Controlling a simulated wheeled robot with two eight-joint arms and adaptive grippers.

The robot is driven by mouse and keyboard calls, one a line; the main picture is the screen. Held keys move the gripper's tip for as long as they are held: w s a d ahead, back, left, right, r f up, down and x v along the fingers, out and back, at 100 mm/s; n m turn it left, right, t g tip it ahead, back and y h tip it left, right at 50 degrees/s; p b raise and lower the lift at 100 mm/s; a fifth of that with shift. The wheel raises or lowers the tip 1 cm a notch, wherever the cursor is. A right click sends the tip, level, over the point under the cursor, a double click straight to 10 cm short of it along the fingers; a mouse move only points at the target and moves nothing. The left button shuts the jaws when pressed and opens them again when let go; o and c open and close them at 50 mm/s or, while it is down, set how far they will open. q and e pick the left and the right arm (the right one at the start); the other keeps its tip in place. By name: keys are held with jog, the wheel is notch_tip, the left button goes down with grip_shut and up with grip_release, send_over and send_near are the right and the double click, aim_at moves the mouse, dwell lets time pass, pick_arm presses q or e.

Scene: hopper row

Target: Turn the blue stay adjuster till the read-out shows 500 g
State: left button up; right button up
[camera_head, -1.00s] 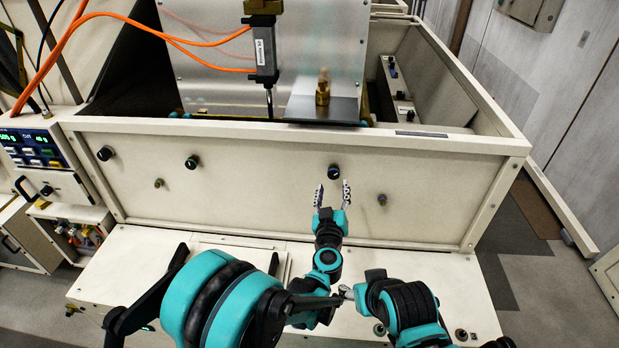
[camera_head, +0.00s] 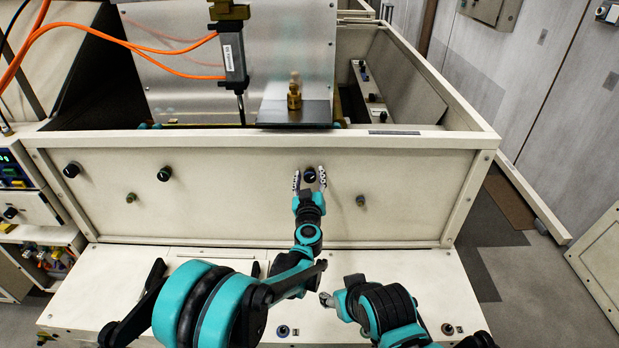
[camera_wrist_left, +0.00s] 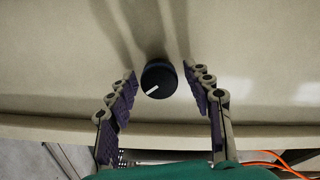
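The stay adjuster is a dark knob (camera_head: 310,174) with a bluish rim on the cream front panel. In the left wrist view the same knob (camera_wrist_left: 158,79) shows a white pointer line aimed down and left. My left gripper (camera_head: 310,180) is open, with one finger on each side of the knob. In the wrist view, gaps show between the knob and both fingers. The read-out (camera_head: 7,156) is a green display cut off at the left edge; its digits are not legible. My right gripper (camera_head: 328,299) is low in the head view, partly hidden; its opening is unclear.
Other dark knobs (camera_head: 164,174) and small brass-coloured fittings (camera_head: 131,198) sit on the same panel. A brass weight (camera_head: 294,97) stands on a dark plate (camera_head: 285,113) above. Orange cables (camera_head: 120,38) run to an actuator (camera_head: 233,62). The panel around the knob is clear.

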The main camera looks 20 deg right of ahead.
pick_arm(q)
jog(key=c, duration=0.9)
jog(key=shift+n, duration=0.3)
jog(key=shift+c, duration=0.2)
jog(key=o, duration=1.2)
jog(key=shift+s, duration=0.1)
jog(key=v, duration=1.1)
jog(key=shift+s+a, duration=0.2)
jog(key=shift+s, duration=0.15)
